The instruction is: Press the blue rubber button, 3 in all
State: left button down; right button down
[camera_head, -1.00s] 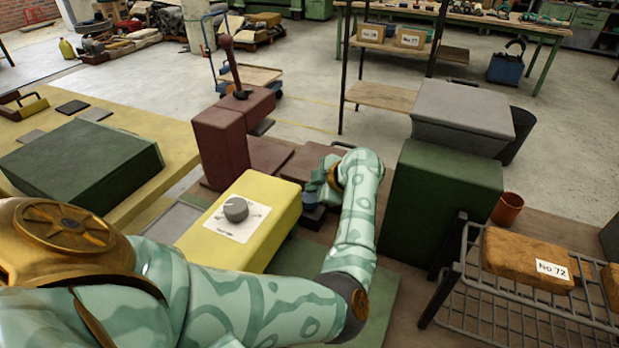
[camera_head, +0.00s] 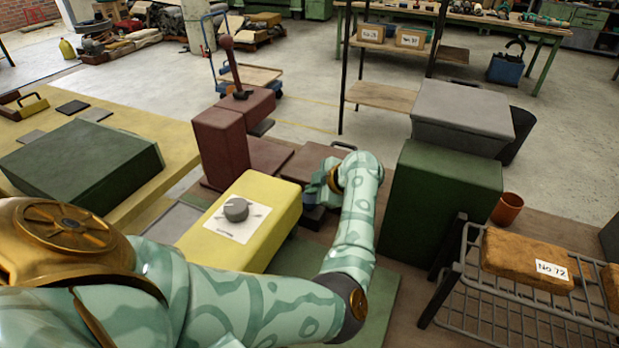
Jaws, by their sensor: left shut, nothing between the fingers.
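My left arm comes in from the left and bends up to the left gripper (camera_head: 317,191), which is shut and points down just right of the yellow box. The blue rubber button (camera_head: 308,201) is beneath its fingertips on a small dark base (camera_head: 313,216), and is mostly hidden by the gripper. The fingertips look to be at the button's top; I cannot tell how far it is pressed in. My right gripper is not in view.
A yellow box (camera_head: 262,205) with a grey knob (camera_head: 236,209) stands left of the gripper. A dark green block (camera_head: 440,200) stands close on the right. A maroon machine with a lever (camera_head: 222,145) is behind left. A wire rack (camera_head: 510,310) is at front right.

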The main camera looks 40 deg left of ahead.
aim_at(313, 199)
pick_arm(q)
jog(key=shift+f+b, duration=0.4)
jog(key=shift+f, duration=0.75)
dwell(0.9)
jog(key=shift+r, duration=0.15)
jog(key=shift+r+p, duration=1.3)
notch_tip(313, 199, up, 5)
jog(key=p, duration=0.5)
jog(key=shift+r, duration=0.1)
dwell(2.0)
